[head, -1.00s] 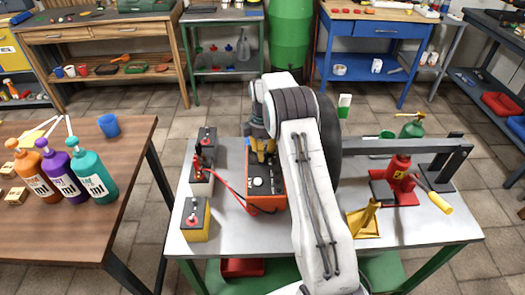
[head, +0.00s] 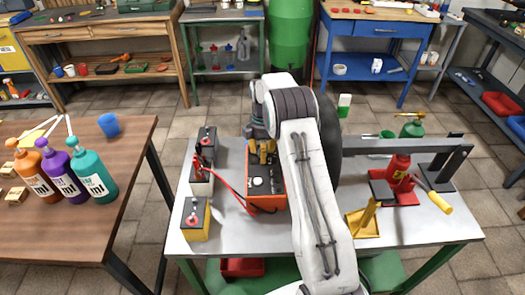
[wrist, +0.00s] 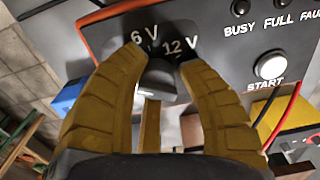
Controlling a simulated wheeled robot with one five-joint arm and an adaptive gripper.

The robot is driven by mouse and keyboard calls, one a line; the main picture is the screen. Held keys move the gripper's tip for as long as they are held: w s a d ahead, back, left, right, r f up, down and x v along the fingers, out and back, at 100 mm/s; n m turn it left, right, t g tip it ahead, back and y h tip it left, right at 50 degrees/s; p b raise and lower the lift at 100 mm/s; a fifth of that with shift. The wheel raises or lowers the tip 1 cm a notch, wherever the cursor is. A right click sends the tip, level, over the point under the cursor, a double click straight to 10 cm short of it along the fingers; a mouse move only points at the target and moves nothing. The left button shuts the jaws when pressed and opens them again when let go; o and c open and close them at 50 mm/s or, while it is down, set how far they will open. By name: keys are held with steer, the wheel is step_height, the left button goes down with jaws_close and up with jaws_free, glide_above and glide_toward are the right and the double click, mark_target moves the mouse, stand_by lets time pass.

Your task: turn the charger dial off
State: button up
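The charger (head: 266,188) is an orange box with a dark face on the grey workbench. In the wrist view its face (wrist: 215,45) carries the labels 6 V and 12 V and a round START button (wrist: 270,66). The dark dial (wrist: 160,75) lies below these labels, between my gripper's two yellow fingers, and is partly hidden. My gripper (wrist: 162,64) reaches down over the charger's far end, its fingertips apart on either side of the dial. I cannot tell whether they press on it. The dial's pointer setting is not readable.
Batteries (head: 195,218) stand left of the charger, with a red cable (head: 232,190) running to it. A red bottle jack (head: 396,170), a yellow stand (head: 363,219) and a grey beam (head: 400,146) are on the right. A wooden table (head: 75,215) with bottles stands left.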

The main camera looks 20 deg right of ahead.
steer(key=o, duration=0.4)
steer(key=shift+w+r, duration=0.1)
steer(key=shift+w, duration=0.05)
step_height(320, 180, up, 12)
stand_by(0.6)
stand_by(0.5)
steer(key=s+a+r+m+t+p, duration=0.15)
steer(key=s+a+r+m, duration=0.5)
steer(key=s+r, duration=0.65)
steer(key=s+a+f+m, duration=0.1)
steer(key=s+m, duration=0.1)
steer(key=s, duration=0.5)
steer(key=s+a+f+m+t, duration=0.1)
steer(key=s+a+m, duration=0.1)
steer(key=s, duration=0.5)
steer(key=s+a+f+m+t, duration=0.1)
steer(key=s+a+m, duration=0.1)
steer(key=s, duration=0.5)
steer(key=shift+s+a+f+m+p, duration=0.2)
steer(key=shift+s+m+p, duration=0.1)
steer(key=shift+s+m, duration=0.15)
